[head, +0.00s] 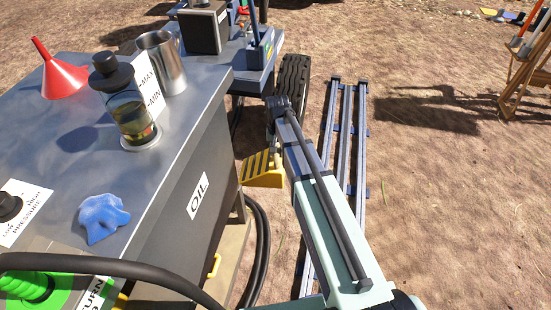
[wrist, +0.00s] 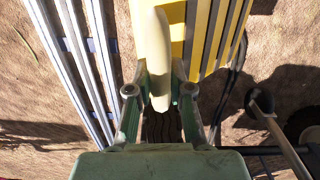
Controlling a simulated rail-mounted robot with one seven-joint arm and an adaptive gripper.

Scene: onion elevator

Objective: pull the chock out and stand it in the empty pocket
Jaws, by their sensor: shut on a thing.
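The chock (head: 264,179) is a yellow wedge with dark stripes, beside the dark cabinet in the head view. It fills the top middle of the wrist view (wrist: 204,42), with a pale cream handle (wrist: 160,50) along it. My gripper (wrist: 160,82) is shut on this handle, one green finger on each side. In the head view my arm hides most of the gripper. I cannot tell whether the chock touches the ground. I cannot make out the empty pocket.
The dark cabinet marked OIL (head: 198,197) stands close left of the chock. A black tyre (head: 291,80) is behind it. Dark rails (head: 345,130) lie on the ground to the right. Black hoses (head: 262,250) hang near the cabinet's foot. Open dirt lies farther right.

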